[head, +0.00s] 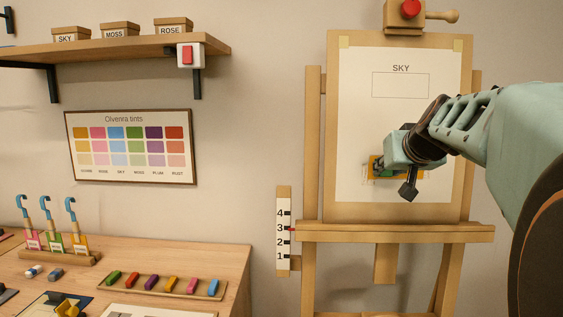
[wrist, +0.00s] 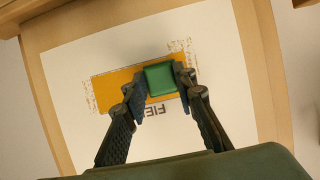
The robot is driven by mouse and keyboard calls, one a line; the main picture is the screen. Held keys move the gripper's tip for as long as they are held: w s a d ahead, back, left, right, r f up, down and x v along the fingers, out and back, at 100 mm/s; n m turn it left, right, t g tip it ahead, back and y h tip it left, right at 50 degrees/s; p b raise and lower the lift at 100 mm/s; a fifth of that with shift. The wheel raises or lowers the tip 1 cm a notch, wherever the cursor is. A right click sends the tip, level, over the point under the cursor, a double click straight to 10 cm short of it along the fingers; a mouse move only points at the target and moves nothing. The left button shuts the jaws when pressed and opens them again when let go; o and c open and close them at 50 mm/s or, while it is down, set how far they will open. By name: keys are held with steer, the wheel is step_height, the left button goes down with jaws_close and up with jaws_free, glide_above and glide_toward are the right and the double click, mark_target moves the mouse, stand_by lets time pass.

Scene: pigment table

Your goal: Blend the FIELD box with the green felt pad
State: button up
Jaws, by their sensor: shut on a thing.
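My gripper (head: 388,170) is shut on the green felt pad (wrist: 160,79) and faces the paper (head: 365,90) on the easel. In the wrist view the pad sits between my fingertips, over the right-hand part of the ochre-filled FIELD box (wrist: 112,88). It looks to be at or very near the paper; exact contact cannot be told. Rough ochre streaks reach past the box's left end and upper right. The label FIELD (wrist: 155,109) is partly hidden by my finger. In the head view my gripper covers most of the box, with ochre (head: 374,167) showing beside it.
An empty outlined SKY box (head: 400,85) is higher on the paper. The easel ledge (head: 395,232) runs below, with a numbered scale (head: 283,230) at its left. The table (head: 150,255) at lower left holds a tray of coloured sticks (head: 160,286) and hooked tools (head: 50,230).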

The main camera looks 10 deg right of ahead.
steer(key=shift+w+a+r+p, duration=0.15)
steer(key=shift+a+p, duration=0.2)
steer(key=shift+a, duration=0.35)
steer(key=shift+w+a+f+p, duration=0.15)
steer(key=shift+a+p, duration=0.2)
steer(key=shift+a, duration=0.65)
steer(key=shift+d, duration=0.1)
steer(key=shift+s+d+b, duration=0.5)
steer(key=shift+d+b, duration=0.6)
steer(key=shift+d, duration=1.05)
steer(key=shift+s+d+b, duration=0.45)
steer(key=shift+d+b, duration=0.7)
steer(key=shift+d, duration=1.05)
steer(key=shift+s+d+b, duration=0.5)
steer(key=shift+d+b, duration=0.6)
steer(key=shift+d, duration=1.2)
steer(key=shift+w+a+p, duration=0.1)
steer(key=shift+w+a, duration=0.45)
steer(key=shift+a, duration=1.7)
steer(key=shift+w+a+p, duration=0.15)
steer(key=shift+w+a, duration=0.35)
steer(key=shift+a, duration=1.7)
steer(key=shift+w+a+p, duration=0.1)
steer(key=shift+w+a, duration=0.45)
steer(key=shift+a, duration=1.7)
